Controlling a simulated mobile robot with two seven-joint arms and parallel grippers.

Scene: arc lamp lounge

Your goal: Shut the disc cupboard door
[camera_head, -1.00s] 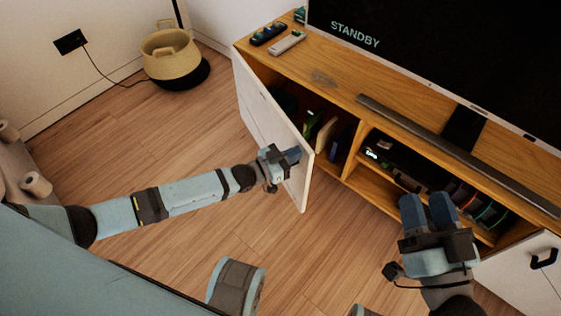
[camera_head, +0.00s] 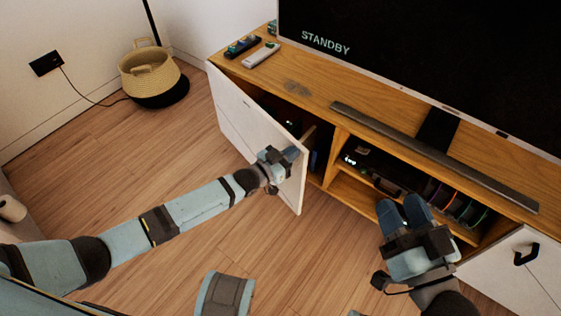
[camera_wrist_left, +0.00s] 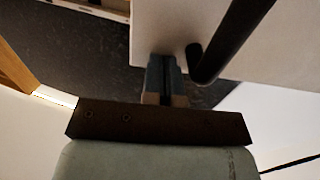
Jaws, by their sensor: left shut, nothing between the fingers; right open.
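The white disc cupboard door (camera_head: 250,118) at the left end of the wooden TV cabinet stands partly open, with a dark gap behind its free edge. My left gripper (camera_head: 289,154) is shut and empty, with its fingers at the outer face of the door near that free edge. In the left wrist view the shut fingers (camera_wrist_left: 163,72) meet the door panel (camera_wrist_left: 172,25), beside a dark bar handle (camera_wrist_left: 232,38); whether they touch the handle I cannot tell. My right gripper (camera_head: 404,212) is open and empty in front of the middle shelves.
The cabinet top (camera_head: 310,103) carries a soundbar (camera_head: 430,155), a TV (camera_head: 430,60), and remotes (camera_head: 260,55). A closed white door (camera_head: 520,275) with a black handle is at right. A woven basket (camera_head: 150,75) stands by the wall. Open wooden floor lies before the cabinet.

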